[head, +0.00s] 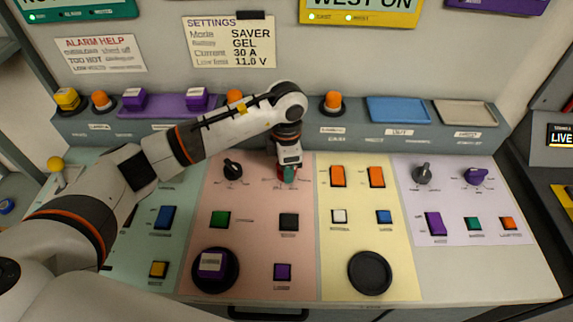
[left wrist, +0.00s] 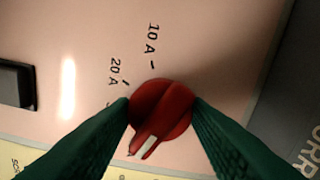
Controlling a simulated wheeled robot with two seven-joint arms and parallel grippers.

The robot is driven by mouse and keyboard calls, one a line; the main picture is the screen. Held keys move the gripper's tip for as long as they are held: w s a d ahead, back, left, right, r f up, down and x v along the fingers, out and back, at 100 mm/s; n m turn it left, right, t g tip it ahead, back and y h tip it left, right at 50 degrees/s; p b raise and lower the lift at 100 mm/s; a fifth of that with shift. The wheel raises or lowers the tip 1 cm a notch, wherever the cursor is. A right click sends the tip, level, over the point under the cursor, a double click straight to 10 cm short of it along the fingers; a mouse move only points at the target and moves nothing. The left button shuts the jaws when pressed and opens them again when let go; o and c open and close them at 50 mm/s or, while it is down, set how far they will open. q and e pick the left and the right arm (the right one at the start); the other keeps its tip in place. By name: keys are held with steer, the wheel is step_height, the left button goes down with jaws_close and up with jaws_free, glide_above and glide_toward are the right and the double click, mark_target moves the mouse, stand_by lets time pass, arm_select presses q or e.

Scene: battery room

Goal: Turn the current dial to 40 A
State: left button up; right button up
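The current dial (left wrist: 165,105) is a round red knob with a white pointer mark, on the pink panel. In the left wrist view its pointer aims down and slightly left, past the printed 10 A and 20 A. The label at the pointer is hidden by my finger. My left gripper (head: 288,176) is over the dial in the head view, mostly covering it. Its green fingertips (left wrist: 162,103) lie on both sides of the knob and appear to touch it. My right gripper is not in view.
A black knob (head: 233,170) is left of my gripper; green (head: 220,220) and black (head: 289,222) buttons lie below. The yellow panel (head: 368,225) with orange switches adjoins on the right. A settings note (head: 230,42) reads Current 30 A.

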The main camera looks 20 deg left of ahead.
arm_select(q)
steer(key=o, duration=0.4)
steer(key=shift+c, duration=0.2)
steer(key=shift+r, duration=0.1)
step_height(320, 180, up, 12)
steer(key=b, duration=0.2)
